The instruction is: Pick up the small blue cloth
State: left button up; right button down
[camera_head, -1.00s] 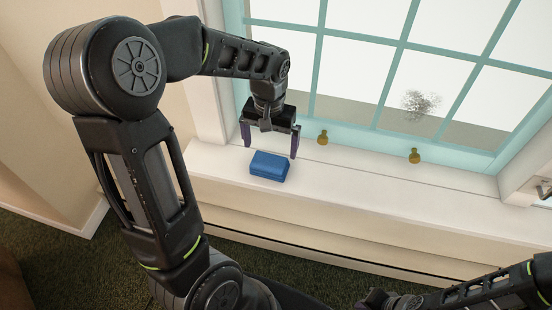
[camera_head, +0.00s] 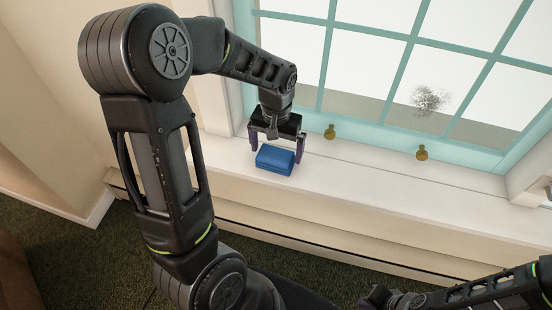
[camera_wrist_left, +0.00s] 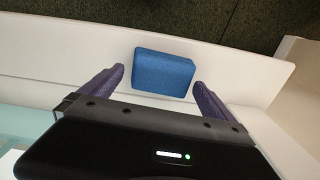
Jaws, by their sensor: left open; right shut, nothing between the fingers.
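The small blue cloth (camera_head: 275,160) is a folded block lying on the white window sill. My left gripper (camera_head: 277,148) is open above and just behind it, fingers pointing down on either side. In the left wrist view the cloth (camera_wrist_left: 163,73) lies ahead of and between the open fingertips of the left gripper (camera_wrist_left: 159,80), with a gap at each side. I cannot tell whether a finger touches it. My right gripper (camera_head: 376,298) is shut and empty at the bottom of the head view, away from the sill.
The sill (camera_head: 370,188) is bare to the right of the cloth. The teal-framed window (camera_head: 385,80) stands close behind, with two brass knobs at its base, one (camera_head: 330,131) near the left gripper. Green carpet (camera_head: 80,265) lies below the sill.

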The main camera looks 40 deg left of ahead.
aim_at(276, 156)
pick_arm(q)
notch_tip(276, 156, down, 3)
jog(key=shift+a+f, duration=0.1)
dwell(0.6)
jog(key=c, duration=1.1)
notch_tip(276, 156, up, 10)
jog(key=shift+r+p, duration=0.1)
jog(key=shift+p, duration=0.35)
